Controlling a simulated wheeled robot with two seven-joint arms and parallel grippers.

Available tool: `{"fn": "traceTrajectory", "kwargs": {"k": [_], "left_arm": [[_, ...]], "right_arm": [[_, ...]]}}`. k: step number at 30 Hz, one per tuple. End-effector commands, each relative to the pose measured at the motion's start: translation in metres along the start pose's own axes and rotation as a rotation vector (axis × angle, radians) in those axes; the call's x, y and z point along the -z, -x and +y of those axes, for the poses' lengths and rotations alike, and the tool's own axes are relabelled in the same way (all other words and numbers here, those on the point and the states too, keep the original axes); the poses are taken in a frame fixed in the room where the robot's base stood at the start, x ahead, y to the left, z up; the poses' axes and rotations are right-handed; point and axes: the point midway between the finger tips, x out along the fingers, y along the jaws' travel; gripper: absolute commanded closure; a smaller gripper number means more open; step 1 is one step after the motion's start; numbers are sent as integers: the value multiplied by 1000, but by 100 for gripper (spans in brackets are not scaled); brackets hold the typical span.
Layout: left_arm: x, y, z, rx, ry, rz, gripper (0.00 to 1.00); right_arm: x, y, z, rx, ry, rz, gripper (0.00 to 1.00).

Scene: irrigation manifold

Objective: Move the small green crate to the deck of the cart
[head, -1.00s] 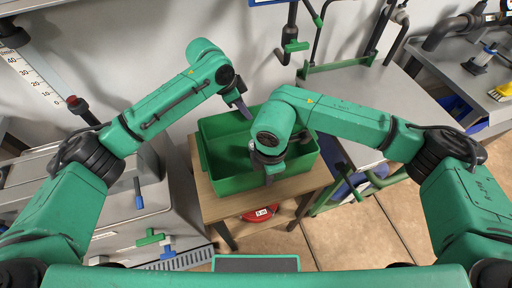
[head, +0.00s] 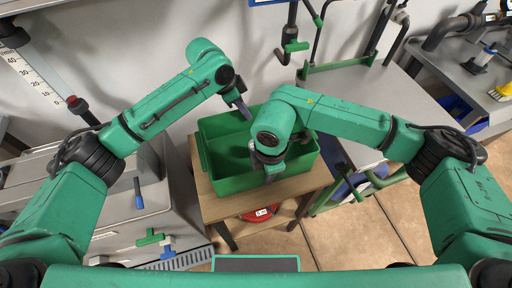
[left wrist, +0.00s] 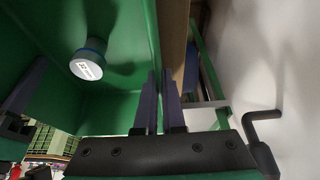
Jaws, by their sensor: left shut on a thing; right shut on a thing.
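The small green crate (head: 222,186) sits on a small wooden table, open side up. My left gripper (head: 244,112) is shut on its far wall; in the left wrist view the fingers (left wrist: 160,102) straddle the crate's wall (left wrist: 150,45). My right gripper (head: 270,172) is shut on the near wall, its wrist covering part of the crate. A round item with a white face and blue ring (left wrist: 86,66) shows inside the crate in the left wrist view. The cart's grey deck (head: 375,105), with a green handle frame (head: 340,67), is to the right; my right forearm covers part of it.
The wooden table (head: 215,208) has a red object (head: 261,213) on its lower shelf. A grey cabinet with blue and green valve handles (head: 150,238) stands at left. A bench with a blue bin (head: 455,107) and a brush is at far right. The visible deck looks clear.

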Motion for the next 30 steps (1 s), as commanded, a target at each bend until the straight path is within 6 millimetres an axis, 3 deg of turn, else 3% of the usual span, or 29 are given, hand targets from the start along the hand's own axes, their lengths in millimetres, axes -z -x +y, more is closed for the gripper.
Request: {"fn": "traceTrajectory", "kwargs": {"k": [14,24,30], "left_arm": [[2,4,-1,2,0,1,100],[19,46,-1,2,0,1,100],[20,47,0,2,0,1,100]], "right_arm": [[0,4,0,-2,0,1,100],[0,50,0,-1,0,1,100],[0,51,0,-1,0,1,100]]}}
